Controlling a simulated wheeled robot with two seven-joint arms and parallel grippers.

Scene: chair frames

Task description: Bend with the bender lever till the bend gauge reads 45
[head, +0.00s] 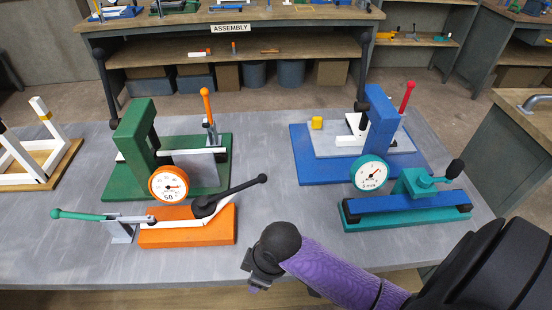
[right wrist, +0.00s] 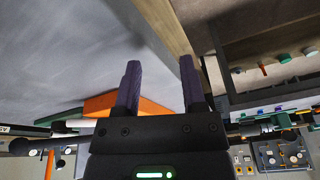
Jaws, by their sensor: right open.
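The bender has an orange base (head: 190,232) near the table's front left, with a white bar on it. Its black bender lever (head: 238,190) slants up to the right and ends in a black knob. A green-handled lever (head: 80,215) reaches left from a grey bracket beside it. An orange-ringed round gauge (head: 168,184) stands just behind; "50" is printed low on its face, and the needle is too small to read. My right gripper (head: 254,274) is at the table's front edge, right of the orange base and apart from the lever. Its purple fingers (right wrist: 159,74) are spread and empty.
A green press frame (head: 136,135) with an orange-knobbed lever stands behind the bender. A blue press frame (head: 379,125) and a teal fixture (head: 405,212) with a round gauge (head: 370,172) stand to the right. The grey table between both groups is clear.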

